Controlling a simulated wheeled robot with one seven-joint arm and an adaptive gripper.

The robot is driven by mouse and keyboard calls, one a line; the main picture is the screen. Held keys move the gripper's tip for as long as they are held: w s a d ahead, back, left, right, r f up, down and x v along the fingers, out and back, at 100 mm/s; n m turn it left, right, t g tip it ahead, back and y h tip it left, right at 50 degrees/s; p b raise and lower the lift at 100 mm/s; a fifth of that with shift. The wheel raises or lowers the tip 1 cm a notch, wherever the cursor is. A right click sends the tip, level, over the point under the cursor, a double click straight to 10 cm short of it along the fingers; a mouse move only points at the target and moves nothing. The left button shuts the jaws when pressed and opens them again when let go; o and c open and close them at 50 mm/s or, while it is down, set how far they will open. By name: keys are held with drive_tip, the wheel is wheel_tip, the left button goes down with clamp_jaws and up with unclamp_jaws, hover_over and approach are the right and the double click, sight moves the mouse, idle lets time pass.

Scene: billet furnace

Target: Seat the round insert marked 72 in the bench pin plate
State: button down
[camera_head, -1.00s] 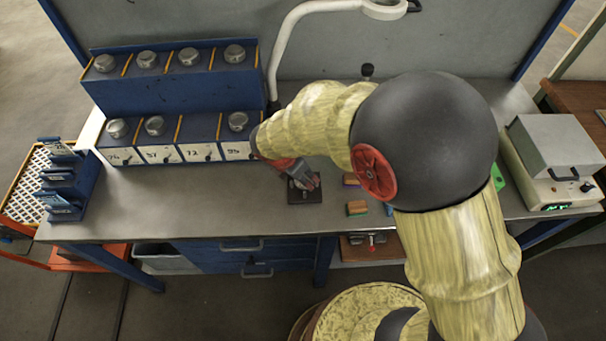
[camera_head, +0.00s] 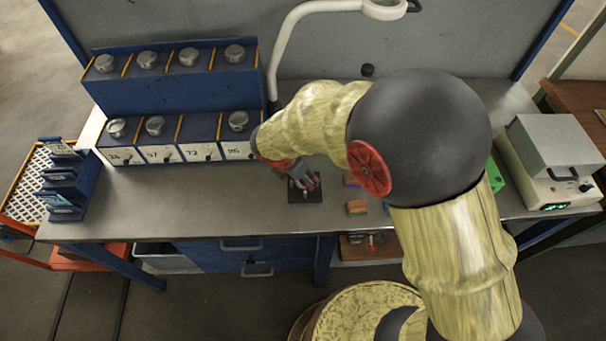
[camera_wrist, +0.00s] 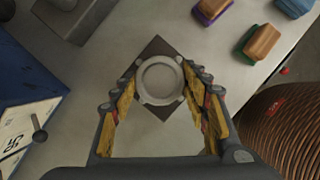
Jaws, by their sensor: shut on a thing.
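The round insert (camera_wrist: 160,82) is a pale metal disc with a raised rim, seen from above in the wrist view. My gripper (camera_wrist: 161,74) is shut on it, one finger on each side. Its marking is not readable. The bench pin plate (camera_wrist: 157,47) is a dark square directly under the insert, and its corners show around the disc. Whether the insert touches the plate or hangs just above it, I cannot tell; the pins are hidden. In the head view my gripper (camera_head: 304,181) points down over the plate (camera_head: 304,197), and the insert is hidden.
A blue two-tier rack (camera_head: 170,85) stands at the left with metal pieces on top; the 72 place on the lower tier is empty. Coloured blocks (camera_head: 356,207) lie right of the plate. A grey instrument (camera_head: 553,160) stands at the far right. Bench left of the plate is clear.

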drive_tip(key=shift+f+b, duration=0.35)
drive_tip(key=shift+f, duration=0.35)
drive_tip(key=c, duration=1.3)
unclamp_jaws()
drive_tip(key=shift+o, duration=0.3)
drive_tip(key=shift+r, duration=0.1)
drive_tip(key=p+v, duration=0.9)
drive_tip(key=v, duration=0.2)
drive_tip(key=shift+s, duration=0.1)
